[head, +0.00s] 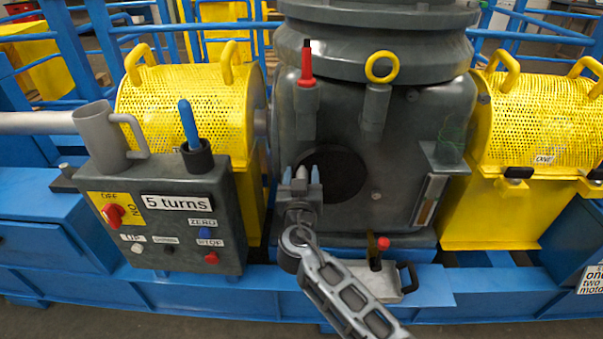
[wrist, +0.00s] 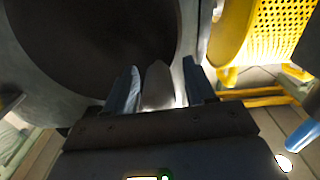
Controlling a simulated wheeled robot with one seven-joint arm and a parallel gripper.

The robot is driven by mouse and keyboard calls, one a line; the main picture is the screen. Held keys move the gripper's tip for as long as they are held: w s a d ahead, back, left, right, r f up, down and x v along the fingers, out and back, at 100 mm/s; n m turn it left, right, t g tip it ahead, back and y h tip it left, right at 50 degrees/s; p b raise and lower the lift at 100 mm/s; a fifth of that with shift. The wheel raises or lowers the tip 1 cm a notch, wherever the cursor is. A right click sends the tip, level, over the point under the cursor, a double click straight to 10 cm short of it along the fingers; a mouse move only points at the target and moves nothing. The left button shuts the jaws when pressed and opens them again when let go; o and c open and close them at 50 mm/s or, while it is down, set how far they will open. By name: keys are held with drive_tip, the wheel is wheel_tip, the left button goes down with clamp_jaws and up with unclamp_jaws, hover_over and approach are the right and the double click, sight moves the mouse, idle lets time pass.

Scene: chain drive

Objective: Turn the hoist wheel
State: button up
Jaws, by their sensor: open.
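I cannot make out for certain which part is the hoist wheel. A dark round opening or disc (head: 340,176) is set in the front of the grey housing (head: 400,150) at the centre of the head view. The dark disc (wrist: 90,40) fills the upper left of the wrist view. My gripper (head: 301,176) is at the left edge of this disc, its blue-tipped fingers pointing up in the head view. In the wrist view the gripper (wrist: 162,85) is open, with a pale grey pointed piece (wrist: 158,84) between its fingers. Whether the fingers touch it is unclear.
A control box (head: 165,225) labelled "5 turns" stands left, with a red switch (head: 113,214) and a blue-handled lever (head: 189,125). Yellow perforated guards (head: 190,95) flank the housing, also right (head: 530,120). A red-handled lever (head: 307,70) and yellow ring (head: 381,67) stand above.

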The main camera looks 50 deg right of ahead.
drive_tip(key=shift+w+d, duration=0.1)
drive_tip(key=shift+d, duration=0.1)
drive_tip(key=shift+c, duration=0.3)
clamp_jaws()
